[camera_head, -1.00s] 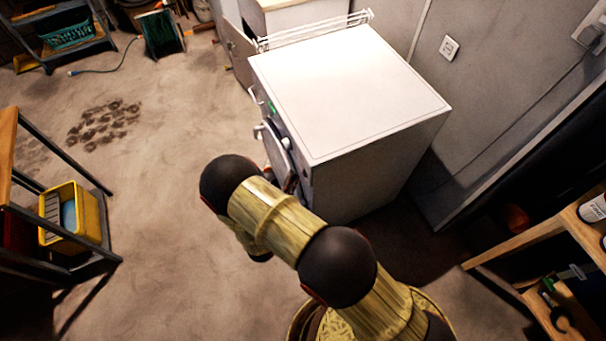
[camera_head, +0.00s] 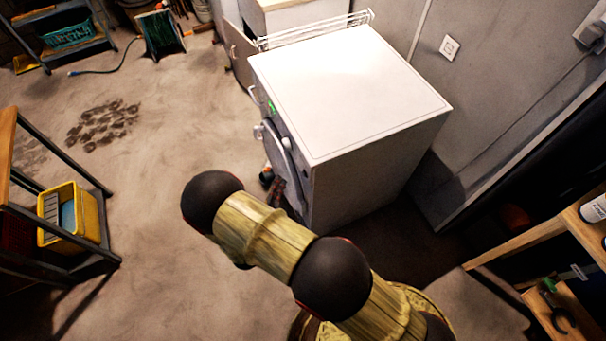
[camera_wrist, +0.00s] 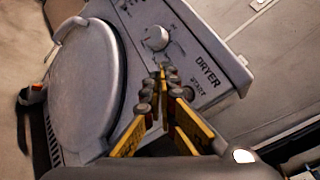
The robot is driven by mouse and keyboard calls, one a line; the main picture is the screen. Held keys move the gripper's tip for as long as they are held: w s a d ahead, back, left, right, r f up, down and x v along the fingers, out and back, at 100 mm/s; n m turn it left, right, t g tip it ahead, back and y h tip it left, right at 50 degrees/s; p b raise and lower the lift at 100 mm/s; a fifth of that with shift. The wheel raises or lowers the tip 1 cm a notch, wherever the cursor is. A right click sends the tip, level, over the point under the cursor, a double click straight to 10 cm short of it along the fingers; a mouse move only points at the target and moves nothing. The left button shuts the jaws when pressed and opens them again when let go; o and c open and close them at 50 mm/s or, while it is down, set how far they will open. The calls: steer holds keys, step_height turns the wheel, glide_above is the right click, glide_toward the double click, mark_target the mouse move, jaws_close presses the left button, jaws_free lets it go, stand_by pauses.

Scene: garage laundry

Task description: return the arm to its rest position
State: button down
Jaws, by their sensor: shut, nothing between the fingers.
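My gripper (camera_wrist: 163,75) shows in the wrist view with its yellow fingers drawn together at the tips and nothing between them. It is in front of the white dryer's panel (camera_wrist: 205,60), which is marked DRYER and START and has a round knob (camera_wrist: 155,38). I cannot tell whether the fingertips touch the panel. The dryer's round door (camera_wrist: 82,85) is to the left of the fingers. In the head view my arm reaches from the bottom toward the front of the dryer (camera_head: 350,90); the gripper is mostly hidden there behind the arm.
A rack with a yellow bin (camera_head: 88,215) stands at the left. A wooden shelf (camera_head: 525,240) is at the lower right, and a wall with a socket (camera_head: 449,47) is behind the dryer. The floor left of the dryer is open, with dark stains (camera_head: 103,125).

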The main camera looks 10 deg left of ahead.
stand_by(0.5)
steer(key=s+d+f+m+g+h, duration=0.2)
steer(key=s+d+m+g+h, duration=0.25)
steer(key=d+m, duration=0.35)
steer(key=s+d+r+m+g+h, duration=0.3)
steer(key=s+d+r+m+g, duration=0.65)
steer(key=m, duration=0.35)
steer(key=s+d+r+m+g+y, duration=0.1)
steer(key=s+d+r+m+y, duration=0.15)
steer(key=r+m+y, duration=0.45)
steer(key=s+d+r+m+g+y, duration=0.2)
steer(key=d+r+m+y, duration=0.1)
steer(key=r+m, duration=0.8)
steer(key=d+r+m+t, duration=0.2)
steer(key=d+r, duration=0.3)
steer(key=r, duration=0.3)
steer(key=s+d+r+m+t+y, duration=0.1)
steer(key=d+r+m+t, duration=0.1)
steer(key=d+r, duration=0.3)
step_height(320, 180, up, 3)
steer(key=shift+s+r+t, duration=0.1)
steer(key=shift+s+t, duration=0.1)
steer(key=shift+t, duration=0.7)
